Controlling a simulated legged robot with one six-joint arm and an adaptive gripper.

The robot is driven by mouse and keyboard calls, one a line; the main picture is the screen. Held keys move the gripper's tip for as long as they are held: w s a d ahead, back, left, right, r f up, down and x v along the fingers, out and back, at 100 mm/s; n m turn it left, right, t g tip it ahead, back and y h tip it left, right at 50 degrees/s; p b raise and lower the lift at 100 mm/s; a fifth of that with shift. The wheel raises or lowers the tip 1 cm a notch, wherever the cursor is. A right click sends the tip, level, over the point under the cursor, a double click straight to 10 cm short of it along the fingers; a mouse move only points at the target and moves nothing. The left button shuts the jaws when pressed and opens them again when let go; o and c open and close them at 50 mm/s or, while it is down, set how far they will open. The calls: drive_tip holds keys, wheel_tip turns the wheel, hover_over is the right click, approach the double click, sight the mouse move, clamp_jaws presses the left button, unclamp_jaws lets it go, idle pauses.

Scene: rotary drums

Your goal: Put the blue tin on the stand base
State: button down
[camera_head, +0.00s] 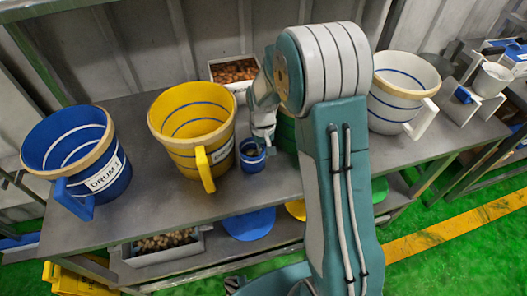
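A small blue tin (252,164) with a light band stands on the grey table, between the yellow drum and my arm. My gripper (263,140) points down at the tin's upper right rim and overlaps it in the picture. Its fingers are small and partly hidden, so I cannot tell whether they are open or touch the tin. No part is clearly identifiable as the stand base. A white stand-like fixture (482,104) is at the far right.
A blue drum (100,182) and a yellow drum (180,160) stand left; a white drum (388,112) stands right. A green drum (286,132) is mostly hidden behind my arm. A box of brown pieces (234,72) is at the back. Coloured discs lie on the lower shelf.

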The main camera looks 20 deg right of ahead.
drive_tip(key=c, duration=0.8)
unclamp_jaws()
